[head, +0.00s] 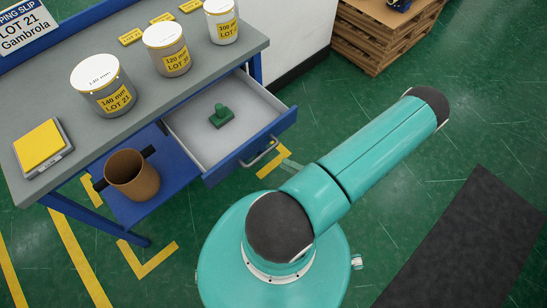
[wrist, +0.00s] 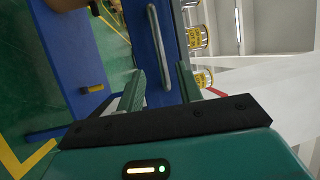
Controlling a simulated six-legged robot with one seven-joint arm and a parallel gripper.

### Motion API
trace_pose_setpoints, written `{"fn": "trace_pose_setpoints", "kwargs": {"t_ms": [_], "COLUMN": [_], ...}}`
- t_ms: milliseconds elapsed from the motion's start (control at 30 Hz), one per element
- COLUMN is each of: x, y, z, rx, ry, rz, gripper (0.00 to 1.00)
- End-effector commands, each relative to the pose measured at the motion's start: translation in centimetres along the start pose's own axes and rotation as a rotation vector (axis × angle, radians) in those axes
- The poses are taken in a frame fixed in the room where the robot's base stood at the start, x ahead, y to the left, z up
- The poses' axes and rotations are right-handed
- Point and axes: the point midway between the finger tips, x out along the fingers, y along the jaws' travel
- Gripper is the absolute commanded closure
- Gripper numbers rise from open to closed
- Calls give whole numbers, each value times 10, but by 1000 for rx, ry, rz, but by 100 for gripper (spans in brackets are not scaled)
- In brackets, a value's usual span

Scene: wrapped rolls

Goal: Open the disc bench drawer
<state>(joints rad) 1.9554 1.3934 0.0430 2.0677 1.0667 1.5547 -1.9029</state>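The disc bench drawer (head: 212,178) stands pulled out from under the grey bench top in the head view. Its white interior is exposed and a green stamp-like piece (head: 221,117) lies in it. Its blue front carries a metal bar handle (head: 260,153). In the wrist view the handle (wrist: 158,45) runs up and down along the blue drawer front (wrist: 140,25). My gripper (wrist: 160,85) has its two green fingers apart, one on each side of the handle's near end. I cannot tell whether they touch it. The gripper is not clearly visible in the head view.
Labelled tins (head: 103,86) and a yellow-topped block (head: 40,147) stand on the bench top (head: 135,130). A brown bin (head: 132,176) stands on the blue lower shelf (head: 150,213). Wooden pallets (head: 378,40) are at the back right.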

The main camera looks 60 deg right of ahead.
Motion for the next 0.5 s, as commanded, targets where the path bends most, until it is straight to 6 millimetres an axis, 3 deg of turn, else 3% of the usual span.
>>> {"fn": "trace_pose_setpoints", "kwargs": {"t_ms": [200, 500], "x": [-36, -46], "y": [0, 0], "z": [0, 0], "rx": [0, 1], "ry": [1, 0], "rz": [1, -1], "gripper": [64, 64]}}
